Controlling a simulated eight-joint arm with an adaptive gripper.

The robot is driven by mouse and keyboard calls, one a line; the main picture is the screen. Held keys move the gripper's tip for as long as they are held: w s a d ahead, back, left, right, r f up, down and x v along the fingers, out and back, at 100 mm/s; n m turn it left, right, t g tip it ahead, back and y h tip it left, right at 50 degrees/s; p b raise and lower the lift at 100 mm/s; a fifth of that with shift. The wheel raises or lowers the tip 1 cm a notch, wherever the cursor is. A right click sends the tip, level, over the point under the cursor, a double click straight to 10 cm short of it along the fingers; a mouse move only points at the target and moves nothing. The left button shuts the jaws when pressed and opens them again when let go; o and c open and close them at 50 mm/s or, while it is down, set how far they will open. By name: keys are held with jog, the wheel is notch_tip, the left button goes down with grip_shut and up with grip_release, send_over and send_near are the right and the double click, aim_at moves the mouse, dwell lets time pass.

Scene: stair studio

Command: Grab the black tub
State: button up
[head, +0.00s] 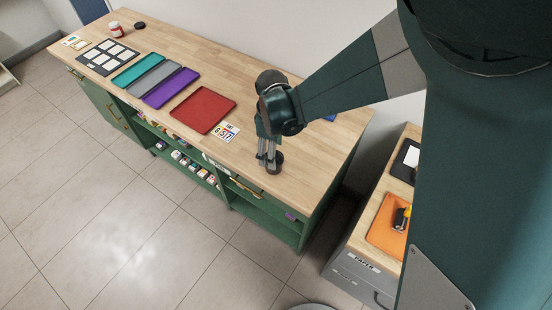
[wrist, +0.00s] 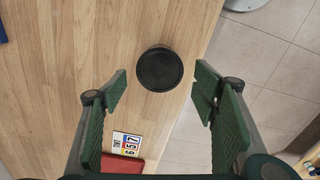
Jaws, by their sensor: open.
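The black tub (wrist: 160,69) is a small round dark container on the wooden counter, near the counter's edge in the wrist view. In the head view the tub (head: 277,165) shows at the gripper's fingertips, partly hidden by them. My gripper (wrist: 160,88) is open and empty. Its green-padded fingers stand to the left and right of the tub in the wrist view, with a gap on both sides. In the head view my gripper (head: 268,158) points down over the near right part of the counter.
The wooden counter (head: 255,145) holds a red tray (head: 204,110), a number card (head: 226,132), purple (head: 171,88), grey and teal trays, and a white-and-red jar (head: 116,30). A second cabinet with an orange tray (head: 384,238) stands right. Counter around the tub is mostly clear.

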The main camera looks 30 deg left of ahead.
jog(key=shift+f, duration=0.1)
jog(key=shift+f, duration=2.45)
jog(key=shift+c, duration=0.4)
jog(key=c, duration=0.8)
jog(key=shift+r, duration=0.1)
jog(key=shift+c, duration=0.2)
jog(key=shift+r, duration=4.9)
